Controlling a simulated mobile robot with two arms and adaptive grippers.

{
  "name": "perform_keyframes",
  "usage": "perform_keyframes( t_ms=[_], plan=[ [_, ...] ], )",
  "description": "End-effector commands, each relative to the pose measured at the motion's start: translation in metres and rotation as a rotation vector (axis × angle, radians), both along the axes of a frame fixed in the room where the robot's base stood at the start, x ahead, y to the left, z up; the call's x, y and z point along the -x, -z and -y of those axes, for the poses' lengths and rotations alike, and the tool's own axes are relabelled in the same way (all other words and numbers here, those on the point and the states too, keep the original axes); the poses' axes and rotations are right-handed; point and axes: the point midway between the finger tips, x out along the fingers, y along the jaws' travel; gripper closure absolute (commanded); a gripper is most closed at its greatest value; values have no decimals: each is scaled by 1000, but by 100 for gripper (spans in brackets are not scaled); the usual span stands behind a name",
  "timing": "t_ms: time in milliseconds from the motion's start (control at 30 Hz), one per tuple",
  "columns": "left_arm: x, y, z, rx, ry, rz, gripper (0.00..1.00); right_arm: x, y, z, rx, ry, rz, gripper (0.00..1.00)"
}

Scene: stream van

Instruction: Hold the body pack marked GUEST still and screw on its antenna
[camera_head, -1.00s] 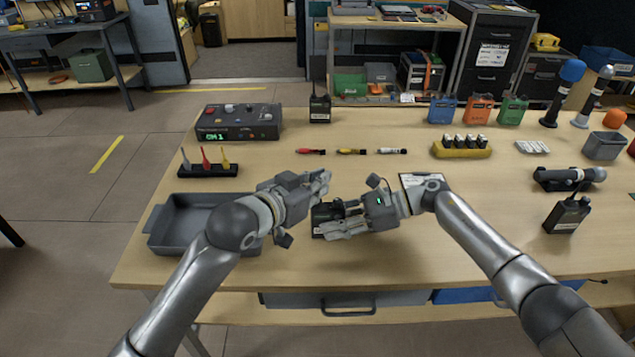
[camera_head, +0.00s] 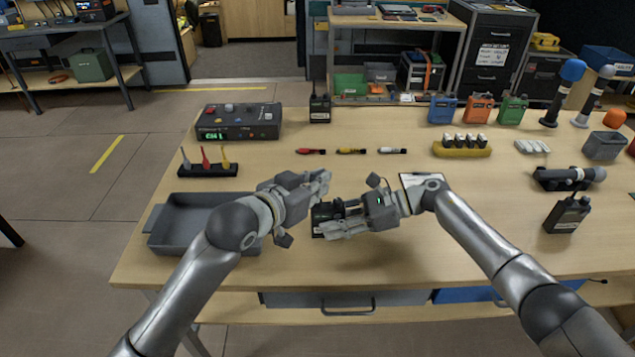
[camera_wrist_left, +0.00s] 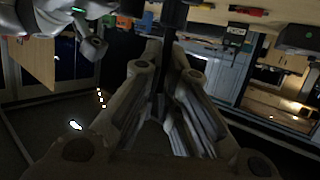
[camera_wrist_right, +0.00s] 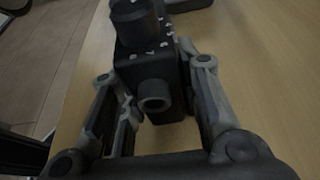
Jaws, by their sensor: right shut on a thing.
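A black body pack (camera_head: 318,222) lies low over the front middle of the table, in my right gripper (camera_head: 345,222). In the right wrist view the pack (camera_wrist_right: 150,65) sits between the two fingers; it has small white marks, a dark knob and a round stub. I cannot read a GUEST mark. My left gripper (camera_head: 322,181) is just above and behind the pack, its fingers close together. In the left wrist view a thin dark upright shape (camera_wrist_left: 170,30) shows between those fingers; I cannot tell whether they grip it. Three antenna-like pieces, red (camera_head: 311,151), yellow (camera_head: 351,151) and white (camera_head: 392,151), lie behind.
A grey tray (camera_head: 160,246) is at the left, below a rack (camera_head: 207,171) of pointed pieces and a receiver (camera_head: 238,131). Other black packs stand at the back (camera_head: 320,108) and right (camera_head: 567,214). A yellow battery holder (camera_head: 461,151) is behind.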

Motion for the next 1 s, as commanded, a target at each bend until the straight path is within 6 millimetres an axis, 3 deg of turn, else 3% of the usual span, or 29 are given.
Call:
perform_keyframes(
  t_ms=[433,1000],
  plan=[
    [-1,0,0,-2,17,0,100,0,-1,0,-1,0,1,100],
    [-1,1,0,-2,286,0,100,0,-1,-1,-1,-1,1,100]
  ],
)
